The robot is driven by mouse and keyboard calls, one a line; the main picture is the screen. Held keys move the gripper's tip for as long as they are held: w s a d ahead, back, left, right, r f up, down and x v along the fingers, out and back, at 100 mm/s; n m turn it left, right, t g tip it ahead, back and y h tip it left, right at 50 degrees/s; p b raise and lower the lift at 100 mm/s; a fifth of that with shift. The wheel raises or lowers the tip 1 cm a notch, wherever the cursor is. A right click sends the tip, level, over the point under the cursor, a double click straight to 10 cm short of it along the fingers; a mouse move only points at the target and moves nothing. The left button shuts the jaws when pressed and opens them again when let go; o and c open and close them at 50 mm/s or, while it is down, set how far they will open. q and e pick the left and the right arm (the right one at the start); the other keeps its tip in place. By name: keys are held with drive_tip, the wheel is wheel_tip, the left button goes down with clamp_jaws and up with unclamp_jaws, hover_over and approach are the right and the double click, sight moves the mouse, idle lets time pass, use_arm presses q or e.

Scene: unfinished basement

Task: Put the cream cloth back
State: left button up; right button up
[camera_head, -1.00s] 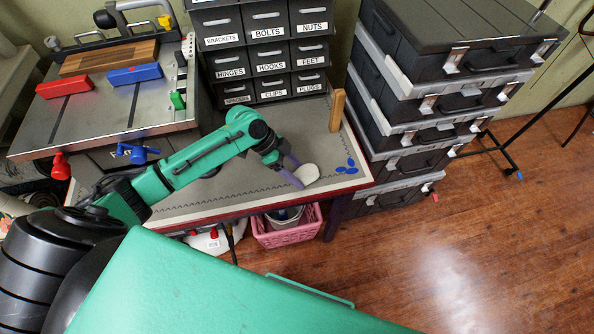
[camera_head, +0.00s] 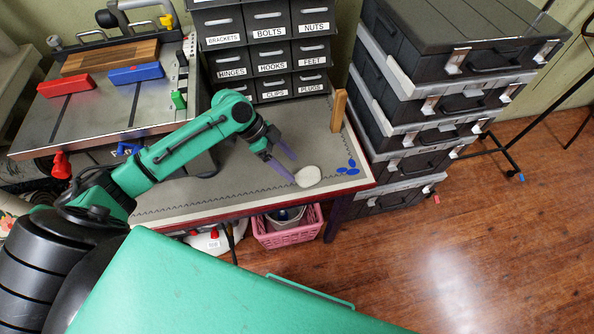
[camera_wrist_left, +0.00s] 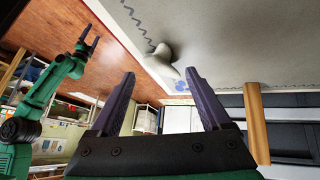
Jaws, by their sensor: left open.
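The cream cloth (camera_head: 307,176) is a small pale, bunched lump on the grey table top, close to its front edge. In the left wrist view the cloth (camera_wrist_left: 163,62) lies beyond the fingertips, with nothing between the jaws. My left gripper (camera_head: 292,169) is open and empty, just left of the cloth. One fingertip looks next to the cloth's left edge in the head view; the wrist view shows a gap. My right gripper (camera_wrist_left: 89,40) shows only in the left wrist view, at the far left, away from the table, with its fingers apart.
Several blue oval pieces (camera_head: 347,168) lie right of the cloth, near an upright wooden post (camera_head: 338,110). Labelled drawers (camera_head: 268,50) stand behind. Stacked dark cases (camera_head: 430,130) stand to the right. A pink basket (camera_head: 290,236) is below the table edge.

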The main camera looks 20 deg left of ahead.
use_arm(q)
drive_tip(key=v, duration=0.7)
drive_tip(key=shift+r, duration=0.15)
drive_tip(key=shift+s+a, duration=0.1)
